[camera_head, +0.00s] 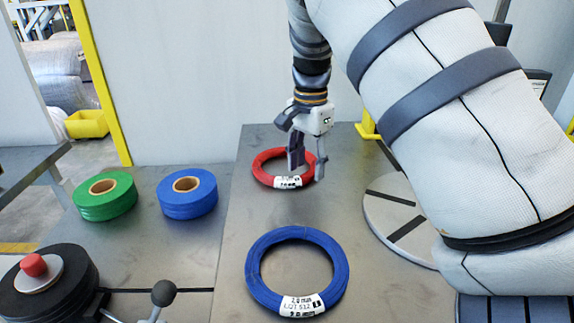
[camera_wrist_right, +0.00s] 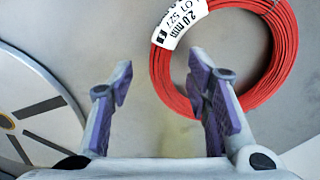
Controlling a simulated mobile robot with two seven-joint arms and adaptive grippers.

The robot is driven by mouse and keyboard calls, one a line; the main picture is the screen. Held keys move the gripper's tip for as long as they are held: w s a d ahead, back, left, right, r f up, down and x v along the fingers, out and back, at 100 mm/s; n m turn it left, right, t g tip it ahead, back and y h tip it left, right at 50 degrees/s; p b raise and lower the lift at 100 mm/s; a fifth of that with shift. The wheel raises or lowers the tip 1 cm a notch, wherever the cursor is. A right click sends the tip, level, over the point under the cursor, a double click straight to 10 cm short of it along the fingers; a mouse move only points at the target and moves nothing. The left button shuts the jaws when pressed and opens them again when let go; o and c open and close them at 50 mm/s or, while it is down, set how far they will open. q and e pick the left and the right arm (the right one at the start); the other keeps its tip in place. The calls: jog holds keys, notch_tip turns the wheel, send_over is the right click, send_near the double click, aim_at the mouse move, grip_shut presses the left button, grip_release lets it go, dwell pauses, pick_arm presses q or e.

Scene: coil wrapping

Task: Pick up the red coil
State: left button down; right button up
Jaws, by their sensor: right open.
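The red coil (camera_head: 265,177) lies flat at the back of the grey table, with a white label on its front edge. In the right wrist view the red coil (camera_wrist_right: 285,60) fills the upper right. My right gripper (camera_head: 306,172) is over the coil's right part, pointing down. In the wrist view one finger overlaps the lower edge of the ring, and the other is over bare table to the left. I cannot tell whether a finger touches the coil. My left gripper is not in view.
A blue coil (camera_head: 262,289) with a white label lies nearer on the same table. Green tape (camera_head: 105,203) and blue tape (camera_head: 188,200) rolls stand on the left surface. A round grey disc (camera_head: 385,205) is to the right, and a black spool with a red knob (camera_head: 35,265) front left.

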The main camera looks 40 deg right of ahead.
notch_tip(320, 180, down, 2)
jog(key=shift+w, duration=0.1)
grip_shut()
